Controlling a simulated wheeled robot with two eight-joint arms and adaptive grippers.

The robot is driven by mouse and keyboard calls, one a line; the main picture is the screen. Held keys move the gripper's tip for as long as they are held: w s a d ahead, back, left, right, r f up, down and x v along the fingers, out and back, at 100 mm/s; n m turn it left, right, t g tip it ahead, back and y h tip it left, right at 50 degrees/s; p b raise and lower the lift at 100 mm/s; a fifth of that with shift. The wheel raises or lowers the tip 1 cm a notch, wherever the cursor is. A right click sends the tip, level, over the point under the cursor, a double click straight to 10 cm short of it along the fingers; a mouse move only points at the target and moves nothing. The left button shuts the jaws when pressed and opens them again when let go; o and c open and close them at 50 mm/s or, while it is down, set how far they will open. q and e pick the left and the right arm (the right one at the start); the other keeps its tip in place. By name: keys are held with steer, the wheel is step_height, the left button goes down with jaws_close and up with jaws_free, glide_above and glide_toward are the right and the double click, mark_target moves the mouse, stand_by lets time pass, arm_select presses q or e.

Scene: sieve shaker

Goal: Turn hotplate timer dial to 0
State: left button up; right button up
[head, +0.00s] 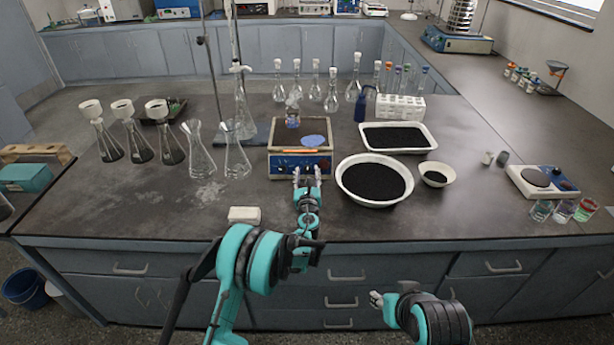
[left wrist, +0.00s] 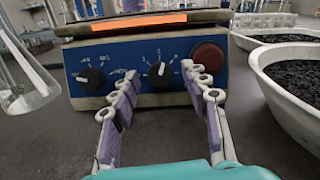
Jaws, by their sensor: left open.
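The hotplate (head: 300,164) is a box with a blue front panel near the middle of the bench. In the left wrist view, its panel has a black left dial (left wrist: 91,78), a black right dial (left wrist: 160,74) with a pale pointer mark, and a round red button (left wrist: 208,57). Markings surround both dials but are too small to read, so I cannot tell which is the timer. My left gripper (head: 307,175) is open and empty in front of the panel, its fingers to either side of the right dial; contact is unclear. My right gripper (head: 377,299) is low, in front of the bench.
White basins of black grains (head: 375,202) (head: 432,137) stand right of the hotplate. Conical flasks (head: 236,155) stand to its left, beside a retort stand. A small white block (head: 244,215) lies near the front edge. The bench directly before the hotplate is clear.

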arm_select(q)
jaws_close()
